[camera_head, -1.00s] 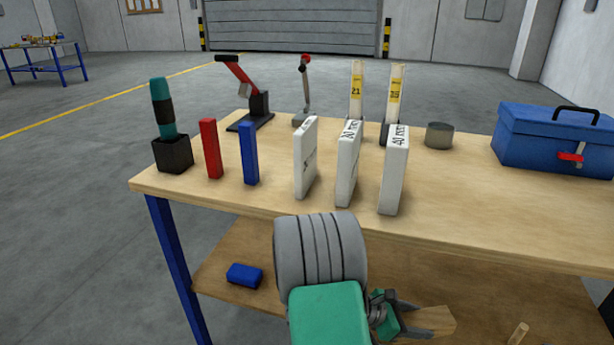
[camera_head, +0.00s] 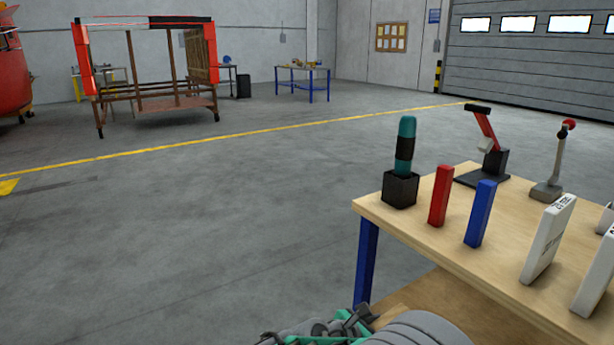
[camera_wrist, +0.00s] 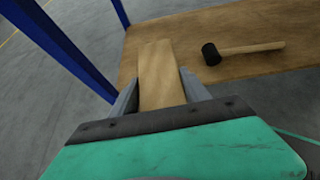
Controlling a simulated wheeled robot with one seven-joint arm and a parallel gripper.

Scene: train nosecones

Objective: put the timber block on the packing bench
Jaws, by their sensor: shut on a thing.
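The timber block (camera_wrist: 156,58) is a pale flat wooden piece in the wrist view. My gripper (camera_wrist: 160,78) is shut on it, with one grey finger on each side. The block points away from my wrist over the bench's lower shelf; whether it touches the shelf cannot be told. A blue-legged table (camera_head: 303,69) with small items stands far back. A near wooden workbench (camera_head: 430,235) is at right. Neither is clearly marked as the packing bench.
A red-ended frame (camera_head: 150,75) stands far left. Open floor (camera_head: 200,220) lies between.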

